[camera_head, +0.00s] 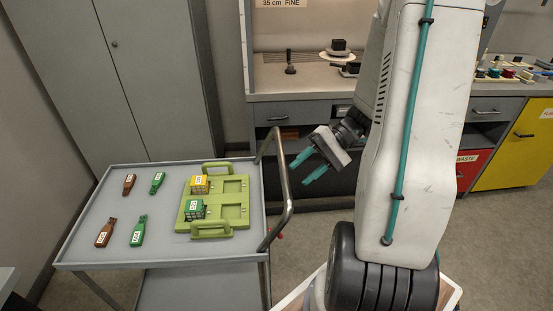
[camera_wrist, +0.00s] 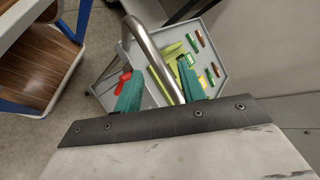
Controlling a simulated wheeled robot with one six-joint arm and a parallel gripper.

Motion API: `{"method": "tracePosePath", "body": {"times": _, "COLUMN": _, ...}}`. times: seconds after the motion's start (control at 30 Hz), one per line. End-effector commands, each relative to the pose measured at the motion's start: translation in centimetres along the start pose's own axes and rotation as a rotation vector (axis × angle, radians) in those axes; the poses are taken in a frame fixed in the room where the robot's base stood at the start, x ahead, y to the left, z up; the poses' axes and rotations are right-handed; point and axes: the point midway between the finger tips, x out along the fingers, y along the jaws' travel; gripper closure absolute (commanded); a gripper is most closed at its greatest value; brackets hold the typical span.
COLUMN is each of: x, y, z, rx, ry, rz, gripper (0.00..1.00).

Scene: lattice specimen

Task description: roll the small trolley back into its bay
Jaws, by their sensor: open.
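The small trolley is a grey cart with a flat top tray (camera_head: 100,215) and a lower shelf (camera_head: 200,288), at the left of the head view. Its bent metal push handle (camera_head: 287,192) is on its right end. My gripper (camera_head: 298,174), with teal fingers, is open and empty just right of the handle's upper part. In the wrist view the handle (camera_wrist: 153,52) runs between the two fingers of my gripper (camera_wrist: 160,85); I cannot tell whether either finger touches it. The trolley's bay cannot be made out for certain.
A green carrier (camera_head: 235,208) with two small blocks, yellow and green, sits on the trolley, beside several brown and green tagged pieces. A grey cabinet (camera_head: 150,75) stands behind. A workbench (camera_head: 305,82) with drawers runs along the back. Open floor lies right of the trolley.

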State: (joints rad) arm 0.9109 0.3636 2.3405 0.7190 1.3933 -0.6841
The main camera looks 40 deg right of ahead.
Motion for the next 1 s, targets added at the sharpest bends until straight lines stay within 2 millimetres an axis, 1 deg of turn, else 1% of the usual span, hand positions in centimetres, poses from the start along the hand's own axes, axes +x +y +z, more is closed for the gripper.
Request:
{"method": "tracePosePath", "body": {"times": 0.03, "x": -0.5, "y": 0.9, "z": -1.6, "rx": -0.015, "ry": 0.031, "rz": -0.098, "gripper": 0.60}}
{"method": "tracePosePath", "body": {"times": 0.1, "x": -1.3, "y": 1.5, "z": -3.7, "rx": -0.077, "ry": 0.093, "rz": -0.218, "gripper": 0.60}}
{"method": "tracePosePath", "body": {"times": 0.2, "x": -2.6, "y": 1.7, "z": -6.3, "rx": -0.206, "ry": 0.202, "rz": -0.343, "gripper": 0.60}}
{"method": "tracePosePath", "body": {"times": 0.3, "x": -3.4, "y": 1.1, "z": -7.5, "rx": -0.321, "ry": 0.274, "rz": -0.389, "gripper": 0.60}}
{"method": "tracePosePath", "body": {"times": 0.4, "x": -3.5, "y": 0.7, "z": -7.8, "rx": -0.387, "ry": 0.303, "rz": -0.397, "gripper": 0.60}}
{"method": "tracePosePath", "body": {"times": 0.47, "x": -3.2, "y": 0.4, "z": -8.0, "rx": -0.405, "ry": 0.307, "rz": -0.398, "gripper": 0.60}}
{"method": "tracePosePath", "body": {"times": 0.57, "x": -2.2, "y": -0.1, "z": -8.2, "rx": -0.410, "ry": 0.307, "rz": -0.398, "gripper": 0.60}}
{"method": "tracePosePath", "body": {"times": 0.8, "x": 1.3, "y": -1.8, "z": -8.9, "rx": -0.408, "ry": 0.304, "rz": -0.397, "gripper": 0.60}}
{"method": "tracePosePath", "body": {"times": 0.9, "x": 2.4, "y": -2.3, "z": -9.2, "rx": -0.409, "ry": 0.305, "rz": -0.396, "gripper": 0.60}}
{"method": "tracePosePath", "body": {"times": 1.0, "x": 3.0, "y": -2.6, "z": -9.4, "rx": -0.409, "ry": 0.307, "rz": -0.395, "gripper": 0.60}}
